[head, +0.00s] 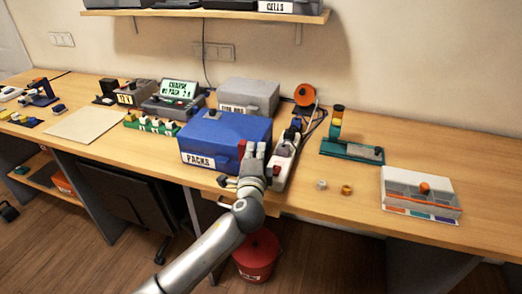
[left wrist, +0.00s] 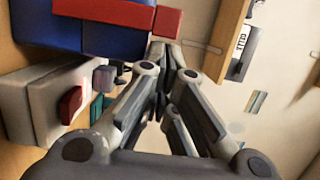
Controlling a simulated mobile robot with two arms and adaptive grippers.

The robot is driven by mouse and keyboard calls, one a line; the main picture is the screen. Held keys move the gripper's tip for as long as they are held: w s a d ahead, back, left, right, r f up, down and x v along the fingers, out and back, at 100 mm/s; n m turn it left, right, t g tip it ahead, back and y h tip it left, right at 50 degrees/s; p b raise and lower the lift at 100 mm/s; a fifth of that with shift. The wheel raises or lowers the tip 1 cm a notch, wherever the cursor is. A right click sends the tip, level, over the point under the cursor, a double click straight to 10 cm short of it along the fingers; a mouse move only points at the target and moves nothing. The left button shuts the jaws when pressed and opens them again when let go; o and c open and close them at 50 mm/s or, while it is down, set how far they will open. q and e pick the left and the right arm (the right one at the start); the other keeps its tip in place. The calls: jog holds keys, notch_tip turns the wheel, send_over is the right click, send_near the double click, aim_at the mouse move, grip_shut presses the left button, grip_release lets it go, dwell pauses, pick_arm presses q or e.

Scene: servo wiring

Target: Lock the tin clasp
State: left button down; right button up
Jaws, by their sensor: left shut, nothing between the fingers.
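The blue tin (head: 222,138) labelled PACKS stands at the table's front edge with its lid down. In the left wrist view its blue side (left wrist: 115,38) fills the top left. A red bar (left wrist: 105,11) runs along it, with a red block (left wrist: 167,22) at its end; these look like the clasp. My left gripper (head: 252,150) is at the tin's right front corner, shut and empty. In the left wrist view its fingertips (left wrist: 163,50) are together just by the red block; whether they touch cannot be told. The gripper hides part of the clasp in the head view.
A white power strip (head: 283,168) with a red switch (left wrist: 70,105) lies close right of the gripper. A grey box (head: 248,95) stands behind the tin. Two small rings and a compartment tray (head: 420,205) are further right. A red bucket (head: 256,258) is on the floor.

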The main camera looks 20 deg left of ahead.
pick_arm(q)
jog(key=a, duration=0.2)
jog(key=shift+a, duration=0.4)
jog(key=v, duration=1.2)
jog(key=shift+f, duration=0.1)
dwell(0.3)
